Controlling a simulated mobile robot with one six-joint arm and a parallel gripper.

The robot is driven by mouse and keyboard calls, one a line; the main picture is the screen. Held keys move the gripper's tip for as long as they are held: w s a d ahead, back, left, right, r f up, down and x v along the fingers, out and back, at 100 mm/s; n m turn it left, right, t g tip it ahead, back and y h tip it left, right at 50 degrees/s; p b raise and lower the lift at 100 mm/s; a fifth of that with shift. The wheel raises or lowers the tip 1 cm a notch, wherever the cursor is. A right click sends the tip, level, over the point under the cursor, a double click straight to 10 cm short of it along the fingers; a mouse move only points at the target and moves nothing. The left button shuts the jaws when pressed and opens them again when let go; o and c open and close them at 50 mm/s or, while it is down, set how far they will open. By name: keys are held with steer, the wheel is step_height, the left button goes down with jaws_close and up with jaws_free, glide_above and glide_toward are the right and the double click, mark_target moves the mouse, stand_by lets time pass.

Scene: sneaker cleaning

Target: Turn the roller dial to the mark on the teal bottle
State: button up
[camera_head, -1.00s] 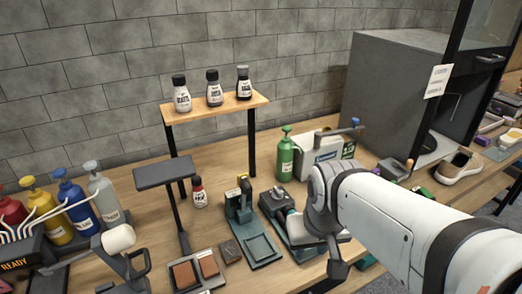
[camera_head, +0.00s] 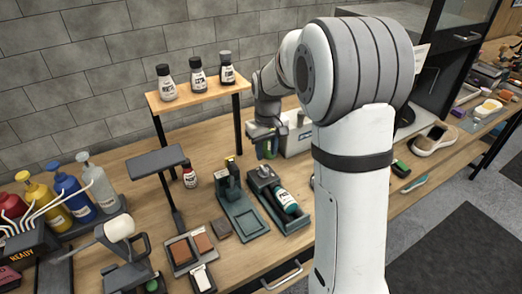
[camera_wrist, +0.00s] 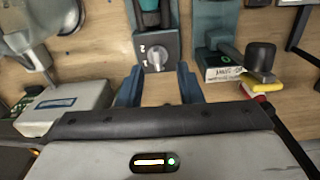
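The teal bottle (camera_head: 287,201) lies on its side in the dark roller stand (camera_head: 264,181) on the bench. In the wrist view, part of the teal bottle (camera_wrist: 149,5) shows at the top edge. Its mark is too small to read. The grey round dial (camera_wrist: 157,57) is on the stand's end, with small digits at its left; its exact setting is unclear. My gripper (camera_wrist: 158,84) is open and empty, its fingers apart on either side below the dial in the picture, not touching it.
A teal press stand (camera_head: 236,207) is left of the roller stand. A white box (camera_head: 297,139) stands behind it; it also shows at left in the wrist view (camera_wrist: 65,108). A wooden shelf (camera_head: 208,91) holds three small bottles. My arm hides the bench's right part.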

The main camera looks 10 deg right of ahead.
mark_target(264, 168)
steer(key=w+f, duration=0.2)
steer(key=w, duration=0.1)
step_height(264, 168, down, 8)
steer(key=shift+r+p, duration=0.15)
steer(key=shift+p, duration=0.6)
steer(key=shift+c, duration=0.3)
jaws_close()
